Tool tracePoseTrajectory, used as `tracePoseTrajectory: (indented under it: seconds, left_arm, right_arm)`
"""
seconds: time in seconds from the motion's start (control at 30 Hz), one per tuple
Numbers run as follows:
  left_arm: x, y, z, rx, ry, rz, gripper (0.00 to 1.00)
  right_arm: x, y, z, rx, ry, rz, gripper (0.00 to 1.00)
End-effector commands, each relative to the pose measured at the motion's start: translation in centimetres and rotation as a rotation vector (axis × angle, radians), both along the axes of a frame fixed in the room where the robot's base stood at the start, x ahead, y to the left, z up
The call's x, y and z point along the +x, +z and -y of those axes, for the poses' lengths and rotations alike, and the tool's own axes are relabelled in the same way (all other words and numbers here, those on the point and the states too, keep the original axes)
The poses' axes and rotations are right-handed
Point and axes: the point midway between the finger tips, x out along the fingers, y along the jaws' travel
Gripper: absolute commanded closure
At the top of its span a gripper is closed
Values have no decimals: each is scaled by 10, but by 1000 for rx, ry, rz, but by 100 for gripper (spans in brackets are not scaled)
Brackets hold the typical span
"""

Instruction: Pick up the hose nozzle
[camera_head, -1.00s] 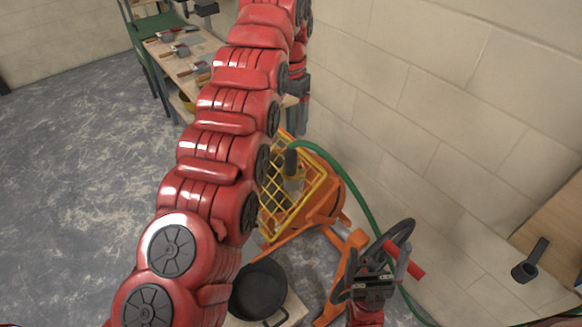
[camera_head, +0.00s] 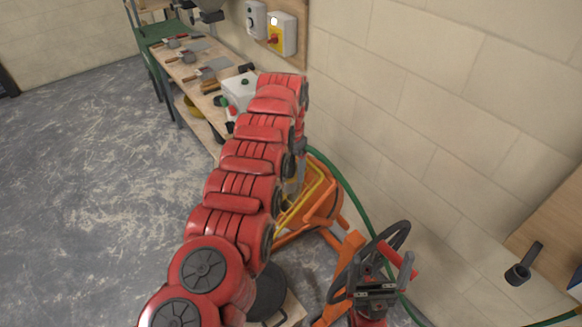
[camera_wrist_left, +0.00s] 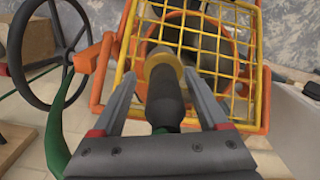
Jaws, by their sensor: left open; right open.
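The hose nozzle (camera_wrist_left: 165,95), black with a yellowish ring at its far end, shows in the left wrist view above the yellow grid of the orange mixer (camera_wrist_left: 225,45). My left gripper (camera_wrist_left: 162,85) is open, with one finger on each side of the nozzle; I see gaps between the fingers and the nozzle. A green hose (camera_wrist_left: 60,125) shows at the left; its join to the nozzle is hidden. In the head view my left arm hides the nozzle and the left gripper. My right gripper (camera_head: 382,268) is open near the mixer's dark handwheel (camera_head: 400,234).
A black bucket (camera_head: 268,292) stands below the mixer. A workbench (camera_head: 180,66) with several trowels is at the back, under wall switch boxes (camera_head: 283,35). The block wall is close on the right. The floor at the left is clear.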

Motion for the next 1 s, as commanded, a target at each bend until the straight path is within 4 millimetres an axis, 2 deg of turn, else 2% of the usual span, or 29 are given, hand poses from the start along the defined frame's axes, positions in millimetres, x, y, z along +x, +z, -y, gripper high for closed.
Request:
tracePoseTrajectory:
  seconds: [0.1, 0.13, 0.53, 1.0]
  left_arm:
    - [0, 0, 0, -1, 1, 1, 24]
    - [0, 0, 0, 0, 1, 0, 27]
    - [0, 0, 0, 0, 1, 0, 99]
    - [0, 1, 0, -1, 2, 1, 100]
  right_arm:
    - [0, 0, 0, 0, 0, 0, 0]
    - [0, -1, 0, 0, 0, 0, 0]
    - [0, -1, 0, 0, 0, 0, 0]
    - [0, -1, 0, 0, 0, 0, 0]
